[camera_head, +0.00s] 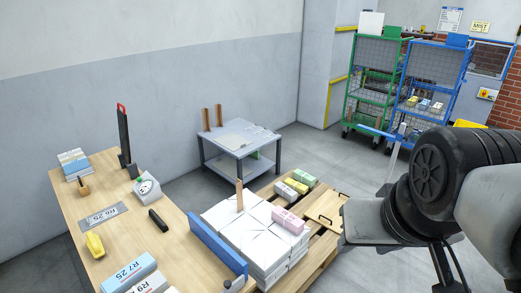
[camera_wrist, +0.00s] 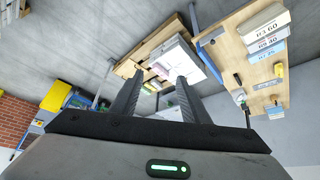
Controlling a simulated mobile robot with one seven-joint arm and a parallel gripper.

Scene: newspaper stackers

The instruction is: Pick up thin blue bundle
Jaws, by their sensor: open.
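A light blue bundle labelled "R7 25" (camera_head: 128,272) lies at the near edge of the wooden table, beside a pale bundle marked "R9" (camera_head: 150,284). In the wrist view, the light blue bundle (camera_wrist: 266,57) is at upper right, seen at a steep tilt next to other labelled bundles. A small stack with white and blue layers (camera_head: 73,164) sits at the table's far left corner. My gripper (camera_wrist: 157,95) is open and empty, well away from the bundles. In the head view my arm is at the right; its fingertips are not clear.
The wooden table (camera_head: 150,212) also holds a yellow item (camera_head: 95,244), a label plate (camera_head: 104,217) and a tall black stand (camera_head: 124,135). A blue divider (camera_head: 216,246) borders a pallet with white stacks (camera_head: 238,222). Wire trolleys stand behind.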

